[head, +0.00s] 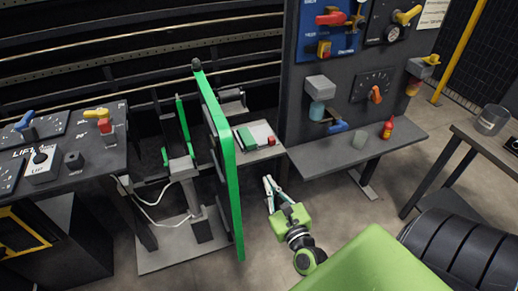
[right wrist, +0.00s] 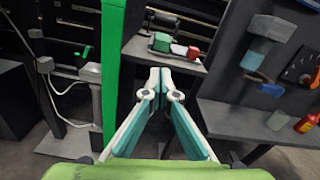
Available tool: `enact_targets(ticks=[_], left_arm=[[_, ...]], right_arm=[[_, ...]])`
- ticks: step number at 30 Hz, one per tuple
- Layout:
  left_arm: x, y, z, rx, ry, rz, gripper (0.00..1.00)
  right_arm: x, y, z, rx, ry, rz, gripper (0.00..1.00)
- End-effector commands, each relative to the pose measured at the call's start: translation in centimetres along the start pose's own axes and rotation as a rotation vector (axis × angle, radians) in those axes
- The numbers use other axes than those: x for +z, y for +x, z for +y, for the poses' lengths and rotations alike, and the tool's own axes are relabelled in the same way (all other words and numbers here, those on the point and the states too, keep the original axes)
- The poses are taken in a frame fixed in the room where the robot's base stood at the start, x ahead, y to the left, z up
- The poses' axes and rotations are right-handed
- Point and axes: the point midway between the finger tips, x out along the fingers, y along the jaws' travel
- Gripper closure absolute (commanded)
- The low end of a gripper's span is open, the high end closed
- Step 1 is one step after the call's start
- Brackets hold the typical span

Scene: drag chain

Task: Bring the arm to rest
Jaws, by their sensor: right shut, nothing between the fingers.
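My right gripper (head: 269,184) hangs in the open space between the green-edged upright panel (head: 220,140) and the dark shelf unit, below shelf height. In the right wrist view its two fingers (right wrist: 159,74) meet at the tips, shut and empty. The green panel edge stands just left of the fingers in that view, and I see no contact. My left gripper does not show in either view.
A small shelf with a green and white item (head: 254,135) and a red piece lies beyond the gripper. The grey bench shelf (head: 335,155) holds a cup (head: 360,141) and a red bottle (head: 387,130). A lever console (head: 60,155) stands left. Bare floor lies below the gripper.

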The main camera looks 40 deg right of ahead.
Motion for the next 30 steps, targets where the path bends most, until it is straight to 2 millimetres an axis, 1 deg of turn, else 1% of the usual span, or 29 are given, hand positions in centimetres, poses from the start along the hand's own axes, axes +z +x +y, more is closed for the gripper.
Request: enact_targets(ticks=[7, 8, 11, 14, 15, 17, 18, 20, 21, 23, 24, 26, 27, 29, 30], left_arm=[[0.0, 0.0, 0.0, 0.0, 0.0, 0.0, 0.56], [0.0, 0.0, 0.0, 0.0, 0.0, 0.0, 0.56], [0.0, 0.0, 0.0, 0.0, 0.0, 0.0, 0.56], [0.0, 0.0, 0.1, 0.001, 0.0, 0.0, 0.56], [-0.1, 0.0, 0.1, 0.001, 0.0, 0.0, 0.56], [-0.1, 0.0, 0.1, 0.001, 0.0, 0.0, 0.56], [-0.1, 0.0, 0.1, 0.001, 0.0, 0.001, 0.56], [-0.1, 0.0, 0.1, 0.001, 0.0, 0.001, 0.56], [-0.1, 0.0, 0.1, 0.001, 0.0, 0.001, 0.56], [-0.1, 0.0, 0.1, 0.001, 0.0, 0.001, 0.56], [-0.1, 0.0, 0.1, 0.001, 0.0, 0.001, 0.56], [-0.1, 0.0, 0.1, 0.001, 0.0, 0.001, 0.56], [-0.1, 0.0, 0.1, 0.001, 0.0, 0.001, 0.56], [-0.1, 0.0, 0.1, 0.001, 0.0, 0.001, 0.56], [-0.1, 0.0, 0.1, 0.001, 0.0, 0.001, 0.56]], right_arm=[[-0.2, 0.0, 0.1, 0.002, -0.008, 0.003, 1.0], [-0.5, 0.0, 0.2, 0.005, -0.022, 0.008, 1.0], [-3.0, -0.4, 1.3, 0.039, -0.143, 0.053, 1.0], [-8.0, -1.4, 3.4, 0.125, -0.397, 0.133, 1.0], [-10.6, -2.2, 4.5, 0.177, -0.527, 0.169, 1.0], [-14.7, -3.8, 6.1, 0.272, -0.734, 0.218, 1.0], [-17.3, -5.0, 7.2, 0.345, -0.872, 0.244, 1.0], [-21.2, -7.1, 8.5, 0.462, -1.073, 0.269, 1.0], [-23.7, -8.8, 9.4, 0.548, -1.206, 0.277, 1.0], [-27.3, -11.5, 10.4, 0.686, -1.398, 0.276, 1.0], [-29.6, -13.4, 11.0, 0.785, -1.521, 0.265, 1.0], [-32.9, -16.6, 11.7, 0.943, -1.7, 0.23, 1.0], [-35.0, -18.9, 12.0, 1.055, -1.812, 0.195, 1.0], [-37.8, -22.6, 12.3, 1.233, -1.972, 0.12, 1.0], [-39.5, -25.0, 12.2, 1.352, -2.07, 0.054, 1.0]])
